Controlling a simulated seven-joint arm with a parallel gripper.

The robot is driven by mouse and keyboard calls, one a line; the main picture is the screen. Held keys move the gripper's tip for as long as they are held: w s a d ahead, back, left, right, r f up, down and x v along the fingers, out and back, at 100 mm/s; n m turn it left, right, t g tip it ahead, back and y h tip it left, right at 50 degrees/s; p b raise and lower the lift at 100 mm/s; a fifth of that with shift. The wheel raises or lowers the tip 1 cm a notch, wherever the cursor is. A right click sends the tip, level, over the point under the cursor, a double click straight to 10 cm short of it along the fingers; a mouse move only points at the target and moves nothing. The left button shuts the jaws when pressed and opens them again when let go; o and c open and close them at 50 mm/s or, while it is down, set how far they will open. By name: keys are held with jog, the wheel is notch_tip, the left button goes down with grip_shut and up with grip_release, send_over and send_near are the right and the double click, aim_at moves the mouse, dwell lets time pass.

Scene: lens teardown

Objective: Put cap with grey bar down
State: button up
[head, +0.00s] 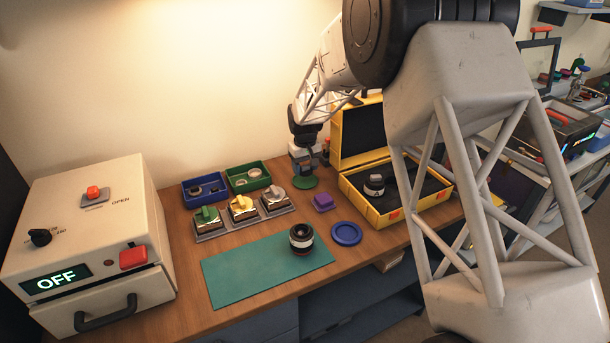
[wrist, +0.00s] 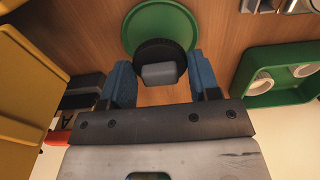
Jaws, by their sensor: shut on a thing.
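My gripper (wrist: 161,80) has its two blue fingers shut on the cap with the grey bar (wrist: 160,73), a round black cap with a light grey bar across its top. The cap overlaps the round green dish (wrist: 160,16) in the wrist view; whether it touches the dish I cannot tell. In the head view, my gripper (head: 304,168) points down over the green dish (head: 305,183), near the back of the table. The cap is hard to make out there.
A green bin (head: 231,184) with round parts stands left of the dish. The open yellow case (head: 358,206) stands close on the right. A teal mat (head: 238,277) with a lens and a blue dish (head: 346,234) lie nearer.

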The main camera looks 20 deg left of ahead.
aim_at(304, 182)
jog(key=shift+f, duration=1.8)
jog(key=shift+f, duration=0.5)
jog(key=shift+s+f, duration=0.1)
jog(key=shift+f, duration=0.25)
jog(key=o, duration=0.8)
jog(key=shift+d+f, duration=0.1)
jog(key=shift+f, duration=0.05)
jog(key=shift+o, duration=0.4)
jog(key=shift+s, duration=0.2)
jog(key=shift+c, duration=0.2)
jog(key=shift+o, duration=0.2)
jog(key=r, duration=1.4)
jog(key=shift+w, duration=0.25)
